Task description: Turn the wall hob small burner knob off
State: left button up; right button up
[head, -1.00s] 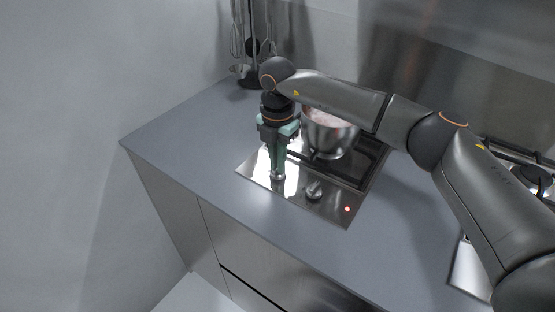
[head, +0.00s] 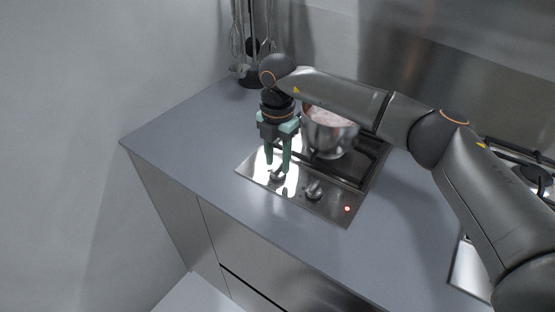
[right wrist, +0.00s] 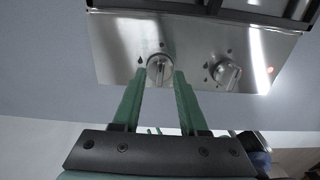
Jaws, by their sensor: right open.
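The hob has two round metal knobs on its front strip. The left knob (head: 277,176) lies just below my right gripper (head: 277,168); it also shows in the right wrist view (right wrist: 159,68). The right gripper points down with its green fingers spread apart, empty, one tip to each side of that knob in the right wrist view (right wrist: 159,76). The other knob (head: 314,190) is to the right, clear of the fingers, and shows in the right wrist view (right wrist: 226,74). I cannot tell which knob serves the small burner. My left gripper is not in view.
A steel pot (head: 328,133) with pinkish contents stands on the hob grate behind the fingers. A red light (head: 347,209) glows at the hob's (head: 330,207) right front. Utensils (head: 250,55) stand at the back wall. The grey counter (head: 190,140) is clear on the left.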

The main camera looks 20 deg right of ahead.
aim_at(277, 167)
notch_tip(277, 167, up, 12)
jog(key=shift+b, duration=0.35)
dwell(0.4)
